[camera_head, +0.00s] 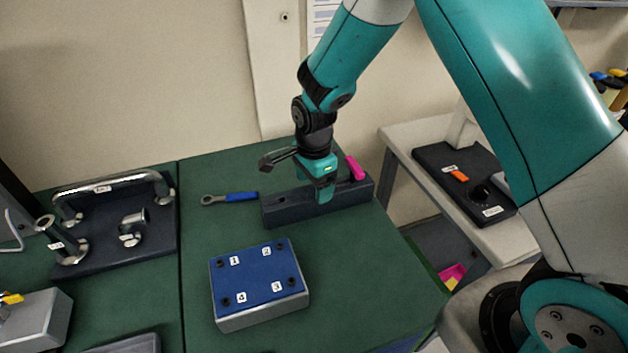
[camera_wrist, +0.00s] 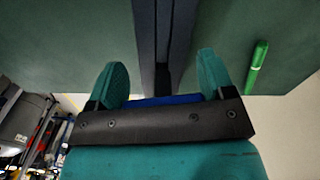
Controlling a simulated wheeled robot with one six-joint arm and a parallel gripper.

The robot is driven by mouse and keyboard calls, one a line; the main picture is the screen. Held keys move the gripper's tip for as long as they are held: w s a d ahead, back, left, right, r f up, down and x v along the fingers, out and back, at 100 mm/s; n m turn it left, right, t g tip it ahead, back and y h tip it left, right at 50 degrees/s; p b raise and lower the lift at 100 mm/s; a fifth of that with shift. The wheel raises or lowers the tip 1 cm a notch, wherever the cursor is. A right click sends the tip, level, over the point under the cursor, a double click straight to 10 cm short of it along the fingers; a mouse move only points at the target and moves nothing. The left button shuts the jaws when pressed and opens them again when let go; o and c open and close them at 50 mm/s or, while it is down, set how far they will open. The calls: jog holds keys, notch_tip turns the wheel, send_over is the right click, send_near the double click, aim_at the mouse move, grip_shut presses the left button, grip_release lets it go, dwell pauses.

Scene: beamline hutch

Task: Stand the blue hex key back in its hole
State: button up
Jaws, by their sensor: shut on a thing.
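The long dark holder block (camera_head: 290,207) lies on the green table, and it also shows as a dark strip in the wrist view (camera_wrist: 163,35). My gripper (camera_head: 326,197) is at the block, pointing down. In the wrist view my gripper (camera_wrist: 162,80) has its fingers on either side of the blue hex key (camera_wrist: 165,101), whose blue handle spans between them. In the head view the key is hidden by the gripper. I cannot tell whether its tip is in a hole. A pink-handled key (camera_head: 355,168) stands at the block's right end.
A ring spanner with a blue handle (camera_head: 240,197) lies left of the block. A blue-topped box (camera_head: 260,270) with numbered holes stands in front. A dark plate with metal fittings (camera_head: 155,225) is at left. A green pen (camera_wrist: 258,66) shows in the wrist view. Table right of the box is clear.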

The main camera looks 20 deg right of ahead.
jog(key=o, duration=1.2)
jog(key=shift+c, duration=0.2)
notch_tip(320, 180, up, 17)
jog(key=b, duration=0.3)
jog(key=s+a+r+n+y, duration=0.1)
jog(key=s+n+y, duration=0.1)
jog(key=s+n, duration=0.9)
jog(key=s+a+r+n+y, duration=0.2)
jog(key=s+n, duration=0.9)
jog(key=s, duration=0.3)
jog(key=shift+s+a+n, duration=0.15)
jog(key=shift+s+n, duration=0.15)
jog(key=shift+s, duration=0.05)
